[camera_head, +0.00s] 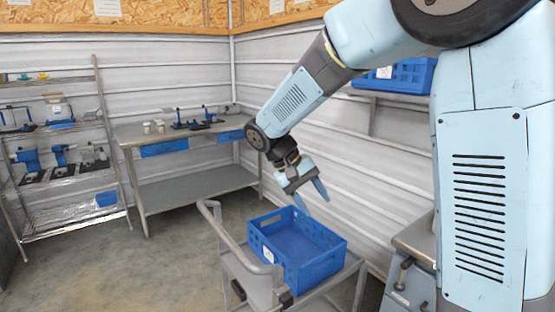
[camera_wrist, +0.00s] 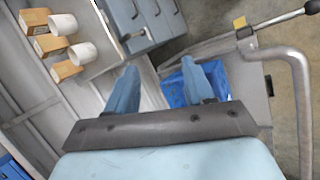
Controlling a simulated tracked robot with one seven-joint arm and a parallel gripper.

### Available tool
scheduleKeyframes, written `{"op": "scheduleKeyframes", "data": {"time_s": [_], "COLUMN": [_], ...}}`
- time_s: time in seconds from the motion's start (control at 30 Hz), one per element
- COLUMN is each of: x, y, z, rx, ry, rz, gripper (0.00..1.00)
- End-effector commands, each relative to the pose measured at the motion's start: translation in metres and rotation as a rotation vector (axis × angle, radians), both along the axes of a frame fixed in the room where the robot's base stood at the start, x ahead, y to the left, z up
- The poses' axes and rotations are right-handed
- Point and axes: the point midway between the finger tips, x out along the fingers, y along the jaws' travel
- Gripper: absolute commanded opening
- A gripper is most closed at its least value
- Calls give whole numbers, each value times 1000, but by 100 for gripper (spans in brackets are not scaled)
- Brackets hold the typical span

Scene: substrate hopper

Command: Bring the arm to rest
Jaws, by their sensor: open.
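My gripper (camera_head: 312,197) hangs at the end of my arm, above the blue crate (camera_head: 330,263) on the cart. Its two blue fingers point down and stand apart, with nothing between them. In the wrist view my gripper (camera_wrist: 166,82) is also open and empty, its fingers spread wide. The blue crate shows there partly behind the right finger (camera_wrist: 176,88). In the head view the crate looks empty. My forearm slopes down from the upper right.
A metal cart (camera_head: 262,290) with a curved handle holds the crate. A steel workbench (camera_head: 190,185) and a shelf rack (camera_head: 75,222) stand behind at the left. Floor between cart and rack is clear.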

Motion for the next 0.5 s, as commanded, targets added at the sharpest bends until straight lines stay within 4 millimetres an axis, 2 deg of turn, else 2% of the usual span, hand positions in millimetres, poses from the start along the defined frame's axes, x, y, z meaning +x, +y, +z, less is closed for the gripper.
{"op": "scheduleKeyframes", "data": {"time_s": [0.03,0.2,0.5], "x": [-6,-28,-75], "y": [-13,-47,-95], "z": [8,27,53], "rx": [39,168,363], "ry": [-8,-45,-157], "rz": [-15,-44,-80], "gripper": [53,53,53]}}
